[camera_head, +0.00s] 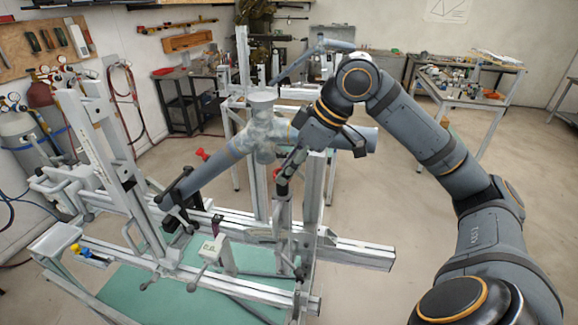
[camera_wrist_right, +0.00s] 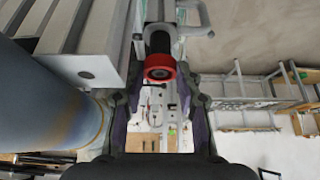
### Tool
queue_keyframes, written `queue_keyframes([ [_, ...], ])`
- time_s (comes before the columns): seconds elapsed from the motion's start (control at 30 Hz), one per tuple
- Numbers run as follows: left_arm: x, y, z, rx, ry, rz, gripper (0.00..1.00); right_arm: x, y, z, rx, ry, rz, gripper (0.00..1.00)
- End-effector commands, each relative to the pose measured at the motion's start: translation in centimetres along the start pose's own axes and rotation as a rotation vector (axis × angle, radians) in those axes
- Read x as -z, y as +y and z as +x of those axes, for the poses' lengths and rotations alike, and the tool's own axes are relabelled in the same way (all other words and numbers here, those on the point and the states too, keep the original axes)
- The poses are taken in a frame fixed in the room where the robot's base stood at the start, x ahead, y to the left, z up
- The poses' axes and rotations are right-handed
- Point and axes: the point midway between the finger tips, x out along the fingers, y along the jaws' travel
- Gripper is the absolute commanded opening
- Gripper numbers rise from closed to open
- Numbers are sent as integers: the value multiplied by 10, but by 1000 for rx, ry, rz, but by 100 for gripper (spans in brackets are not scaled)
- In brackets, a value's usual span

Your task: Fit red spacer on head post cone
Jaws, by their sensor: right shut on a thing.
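The red spacer (camera_wrist_right: 160,68) is a short red ring at the fingertips of my right gripper (camera_wrist_right: 160,85) in the right wrist view. The gripper is shut on it. A dark cylindrical part (camera_wrist_right: 160,42) lies right behind the ring; I cannot tell whether the ring is around it or only in line with it. In the head view my right gripper (camera_head: 285,172) points down beside the frame tubes, with a small red patch of the spacer (camera_head: 280,181) above a grey upright post (camera_head: 283,212). The cone itself is not clear. My left gripper is not in view.
A glassy frame joint (camera_head: 264,135) and a thick grey-blue tube (camera_head: 205,172) stand close to my right gripper. The tube also fills the left of the wrist view (camera_wrist_right: 45,95). Jig rails (camera_head: 350,252) lie below. The floor at right is open.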

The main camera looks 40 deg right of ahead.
Motion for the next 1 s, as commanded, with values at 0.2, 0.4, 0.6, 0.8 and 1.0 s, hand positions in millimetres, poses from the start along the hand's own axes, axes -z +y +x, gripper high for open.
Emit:
queue_keyframes([
  [0.2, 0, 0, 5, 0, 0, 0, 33, -3, 0, 5, 0, 0, 0, 16],
  [0.4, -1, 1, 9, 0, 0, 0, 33, -5, 0, 8, 0, 0, 0, 16],
  [0.6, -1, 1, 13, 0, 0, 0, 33, -7, 0, 12, 0, 0, 0, 16],
  [0.8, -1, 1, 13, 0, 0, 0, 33, -7, 0, 12, 0, 0, 0, 16],
  [1.0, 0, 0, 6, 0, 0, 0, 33, -4, 0, 6, 0, 0, 0, 16],
])
